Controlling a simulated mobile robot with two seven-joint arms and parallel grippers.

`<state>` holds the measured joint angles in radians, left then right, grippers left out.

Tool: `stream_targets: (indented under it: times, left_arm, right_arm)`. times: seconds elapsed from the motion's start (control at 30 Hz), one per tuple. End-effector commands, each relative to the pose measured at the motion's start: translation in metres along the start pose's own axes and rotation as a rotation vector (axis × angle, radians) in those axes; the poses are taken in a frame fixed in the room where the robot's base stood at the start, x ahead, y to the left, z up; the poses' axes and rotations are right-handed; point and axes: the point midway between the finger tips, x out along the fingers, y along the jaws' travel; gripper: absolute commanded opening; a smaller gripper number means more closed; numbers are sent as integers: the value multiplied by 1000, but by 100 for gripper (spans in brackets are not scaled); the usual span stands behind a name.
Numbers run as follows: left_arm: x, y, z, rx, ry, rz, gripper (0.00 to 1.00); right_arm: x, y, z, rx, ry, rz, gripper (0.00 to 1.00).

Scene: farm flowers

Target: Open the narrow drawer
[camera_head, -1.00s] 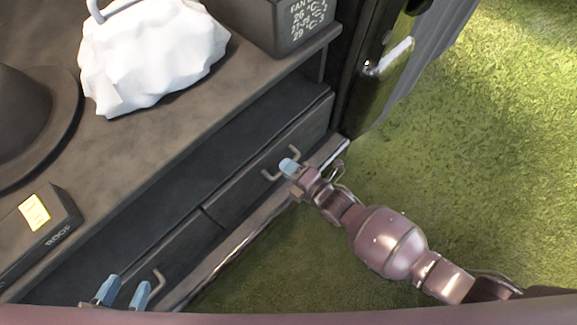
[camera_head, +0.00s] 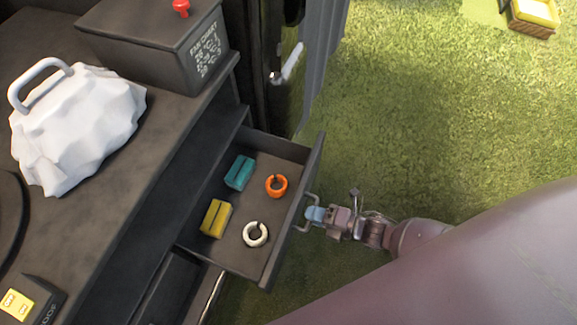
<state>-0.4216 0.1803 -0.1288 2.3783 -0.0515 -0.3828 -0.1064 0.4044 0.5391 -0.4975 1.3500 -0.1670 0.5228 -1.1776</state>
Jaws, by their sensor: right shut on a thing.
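The narrow drawer (camera_head: 270,262) is pulled well out of the dark cabinet, and its inside shows. A teal block (camera_head: 239,173), a yellow block (camera_head: 216,218), an orange ring (camera_head: 276,186) and a white ring (camera_head: 255,234) lie in it. My right gripper (camera_head: 314,214) is shut on the metal handle (camera_head: 304,216) at the drawer's front. My left gripper is not in view.
On the cabinet top (camera_head: 110,215) stand a white crumpled bundle (camera_head: 75,130) with a grey handle, a dark box (camera_head: 165,40) with a red knob, and a small box with a yellow label (camera_head: 17,304). Grass (camera_head: 420,120) lies open to the right.

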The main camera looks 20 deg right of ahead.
Motion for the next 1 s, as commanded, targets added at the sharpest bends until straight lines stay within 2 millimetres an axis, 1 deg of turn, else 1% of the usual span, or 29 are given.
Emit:
stream_targets:
  times: [0.03, 0.2, 0.3, 0.4, 0.6, 1.0]
  left_arm:
    - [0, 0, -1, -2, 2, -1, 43]
    - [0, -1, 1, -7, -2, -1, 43]
    - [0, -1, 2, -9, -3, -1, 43]
    - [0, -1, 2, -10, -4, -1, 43]
    - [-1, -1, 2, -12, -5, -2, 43]
    - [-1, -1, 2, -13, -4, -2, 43]
  right_arm:
    - [-13, -2, 0, -1, -1, -2, 0]
    - [-46, -10, 0, 1, -1, -2, 0]
    - [-61, -13, 0, -1, 0, -2, 0]
    - [-71, -15, 0, -1, 0, 0, 0]
    - [-81, -17, 0, -1, 0, 1, 0]
    - [-83, -18, 1, -1, -1, 1, 0]
